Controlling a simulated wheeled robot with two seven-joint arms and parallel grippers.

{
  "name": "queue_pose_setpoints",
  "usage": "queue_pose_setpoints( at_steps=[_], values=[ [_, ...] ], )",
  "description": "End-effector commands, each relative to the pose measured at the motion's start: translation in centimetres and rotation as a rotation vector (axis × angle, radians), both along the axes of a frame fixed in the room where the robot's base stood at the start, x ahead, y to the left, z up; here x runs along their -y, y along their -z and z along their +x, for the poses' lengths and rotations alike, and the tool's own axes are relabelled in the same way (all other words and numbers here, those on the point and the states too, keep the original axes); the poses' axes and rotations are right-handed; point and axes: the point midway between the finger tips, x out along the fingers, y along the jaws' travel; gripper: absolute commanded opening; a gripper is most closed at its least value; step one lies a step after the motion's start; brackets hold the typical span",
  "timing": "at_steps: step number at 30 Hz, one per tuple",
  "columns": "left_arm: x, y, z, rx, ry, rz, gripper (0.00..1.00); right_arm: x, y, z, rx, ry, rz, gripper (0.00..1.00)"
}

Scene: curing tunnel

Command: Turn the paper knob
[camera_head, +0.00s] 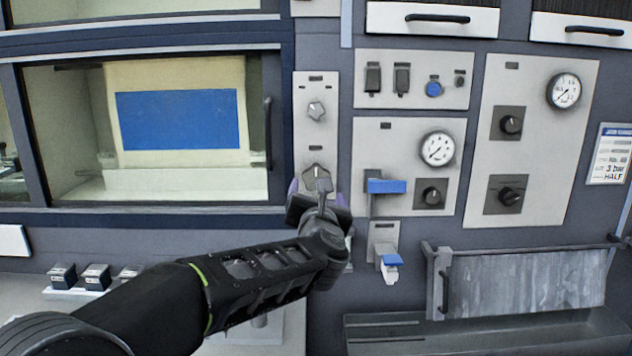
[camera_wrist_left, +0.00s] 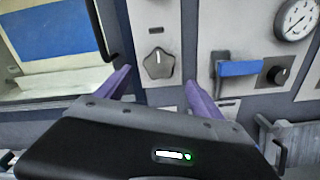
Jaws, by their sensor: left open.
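In the left wrist view the lower knob (camera_wrist_left: 158,64) shows between the two purple fingers of my left gripper (camera_wrist_left: 156,70), with space on both sides. I cannot tell whether the fingers reach its depth. My right gripper is not in view.
Right of the knobs are a blue lever (camera_head: 386,186), a smaller blue-handled tap (camera_head: 391,261), a round gauge (camera_head: 437,149) and black knobs (camera_head: 432,195). A window (camera_head: 180,120) with a dark handle is left. A grey trough (camera_head: 480,330) is lower right.

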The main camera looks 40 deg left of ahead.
Motion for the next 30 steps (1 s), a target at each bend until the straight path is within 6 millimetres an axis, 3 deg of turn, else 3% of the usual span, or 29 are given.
queue_pose_setpoints(
  at_steps=[14, 30],
  values=[
    [-0.5, -0.2, 0.5, 0.011, -0.004, -0.013, 0.78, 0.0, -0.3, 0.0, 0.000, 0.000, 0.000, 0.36],
    [-4.6, -0.3, 5.9, 0.012, -0.002, -0.013, 0.78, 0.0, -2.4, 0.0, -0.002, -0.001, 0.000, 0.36]
  ],
)
